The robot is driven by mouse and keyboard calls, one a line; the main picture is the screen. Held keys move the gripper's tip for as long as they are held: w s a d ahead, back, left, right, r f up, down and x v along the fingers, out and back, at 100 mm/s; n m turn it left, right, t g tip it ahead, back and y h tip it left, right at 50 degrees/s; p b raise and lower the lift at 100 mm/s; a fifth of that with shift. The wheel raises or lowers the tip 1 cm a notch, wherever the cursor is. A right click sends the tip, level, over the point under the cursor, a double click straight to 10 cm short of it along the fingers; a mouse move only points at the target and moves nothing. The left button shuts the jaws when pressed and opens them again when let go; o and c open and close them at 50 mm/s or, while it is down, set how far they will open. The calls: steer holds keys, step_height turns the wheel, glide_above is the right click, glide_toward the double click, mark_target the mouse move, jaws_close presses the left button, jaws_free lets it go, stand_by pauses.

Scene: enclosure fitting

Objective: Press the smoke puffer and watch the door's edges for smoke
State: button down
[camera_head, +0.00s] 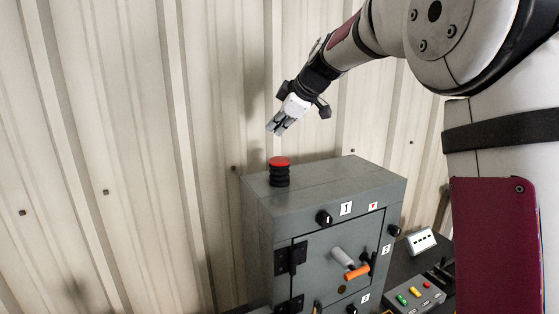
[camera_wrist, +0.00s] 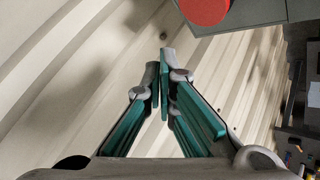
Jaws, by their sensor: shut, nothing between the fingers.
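The smoke puffer (camera_head: 279,172), a black ribbed bellows with a red top, stands upright on top of the grey enclosure (camera_head: 330,184) near its left back part. Its red top (camera_wrist: 206,8) also shows at the upper edge of the wrist view. My gripper (camera_head: 275,130) is shut and empty, a little above the puffer and apart from it; its fingertips show together in the wrist view (camera_wrist: 166,62). The enclosure door (camera_head: 325,265) is closed in the head view, with an orange-tipped handle (camera_head: 357,272) and black hinges on its left. I see no smoke at the visible door edges. The door's lower part is cut off.
Black knobs (camera_head: 324,217) and numbered labels surround the door. A control box with coloured buttons (camera_head: 415,293) and a white block (camera_head: 420,241) stand at the right. A corrugated wall (camera_head: 130,150) rises close behind the enclosure.

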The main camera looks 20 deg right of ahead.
steer(key=b, duration=0.1)
glide_above(275, 159)
steer(key=s, duration=0.1)
steer(key=f, duration=0.5)
steer(key=shift+d, duration=0.2)
steer(key=shift+s+f, duration=0.15)
steer(key=shift+f+b, duration=0.15)
steer(key=shift+b, duration=0.15)
stand_by(0.6)
steer(key=shift+f+b, duration=0.3)
steer(key=shift+f+b, duration=0.8)
steer(key=shift+f, duration=0.4)
stand_by(1.4)
steer(key=shift+r, duration=1.6)
steer(key=shift+r, duration=0.1)
